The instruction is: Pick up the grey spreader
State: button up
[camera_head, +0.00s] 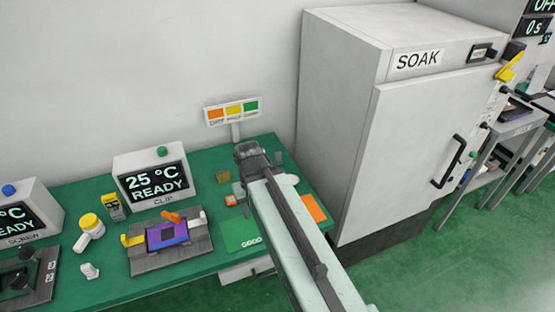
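I cannot tell for sure which item is the grey spreader. A small pale grey piece (90,271) stands at the front left of the green bench. Another small grey item (238,189) lies just left of my arm, and a whitish piece (291,179) shows just right of it. My gripper (250,152) is at the far end of my arm, over the back of the bench near the sign post. Its fingers are too small and dark to tell whether they are open, and my arm hides part of the bench below.
A clip fixture (150,259) with a purple part sits on the green bench (200,268), before a "25 °C READY" display (152,181). A tall SOAK cabinet (400,150) blocks the right. A three-colour sign (233,112) stands behind.

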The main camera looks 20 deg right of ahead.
aim_at(278, 161)
jog(key=u, duration=2.75)
jog(key=k, duration=1.15)
jog(key=z, duration=1.15)
jog(key=i, duration=1)
jog(key=u, duration=0.1)
